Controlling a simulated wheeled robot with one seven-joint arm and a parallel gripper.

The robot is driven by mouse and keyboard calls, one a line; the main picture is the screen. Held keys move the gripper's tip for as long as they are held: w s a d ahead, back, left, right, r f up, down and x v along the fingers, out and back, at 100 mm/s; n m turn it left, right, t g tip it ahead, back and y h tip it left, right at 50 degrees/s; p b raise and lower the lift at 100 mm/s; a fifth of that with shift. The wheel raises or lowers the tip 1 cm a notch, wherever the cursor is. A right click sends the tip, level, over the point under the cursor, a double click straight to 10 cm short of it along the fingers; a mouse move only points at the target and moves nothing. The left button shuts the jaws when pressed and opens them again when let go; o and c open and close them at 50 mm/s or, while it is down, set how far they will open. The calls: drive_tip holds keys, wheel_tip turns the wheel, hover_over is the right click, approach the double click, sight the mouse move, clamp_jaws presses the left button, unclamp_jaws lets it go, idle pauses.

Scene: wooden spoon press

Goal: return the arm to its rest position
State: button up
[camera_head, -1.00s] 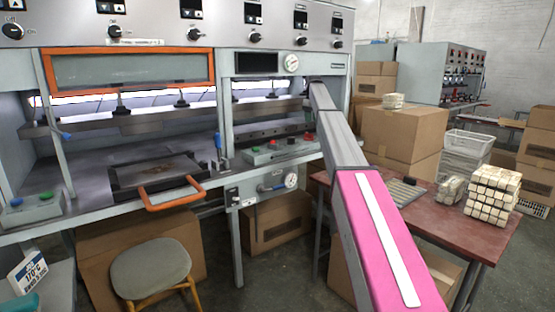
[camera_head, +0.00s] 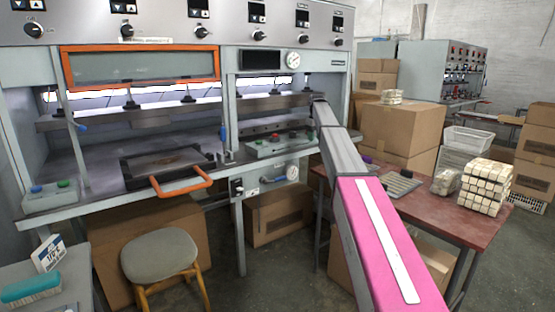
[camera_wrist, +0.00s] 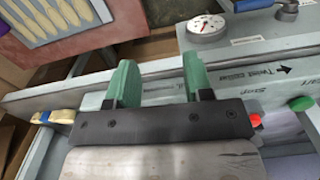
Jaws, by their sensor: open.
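My arm (camera_head: 378,232), pink and grey, reaches forward from the lower right in the head view. Its far end is near the right part of the press (camera_head: 180,140); the gripper itself cannot be made out there. In the wrist view my gripper (camera_wrist: 158,80) shows two green fingers set well apart, with nothing between them. Beyond the fingers is a grey press panel with a round gauge (camera_wrist: 207,27).
A red-brown table (camera_head: 450,222) with stacked pale blocks (camera_head: 488,186) stands right of my arm. A stool (camera_head: 160,256) is in front of the press. An orange handle (camera_head: 182,187) sticks out from the press. Cardboard boxes (camera_head: 402,135) stand behind.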

drive_tip(key=s+f+m, duration=0.3)
drive_tip(key=s+f, duration=2.2)
drive_tip(key=s+f+m, duration=0.1)
drive_tip(key=s+f, duration=0.3)
drive_tip(key=s, duration=0.5)
drive_tip(key=s+f+m, duration=0.1)
drive_tip(key=s+f, duration=0.3)
drive_tip(key=s, duration=0.4)
drive_tip(key=s+f+m, duration=0.1)
drive_tip(key=s+f, duration=0.3)
drive_tip(key=s, duration=0.5)
drive_tip(key=shift+s+f, duration=0.35)
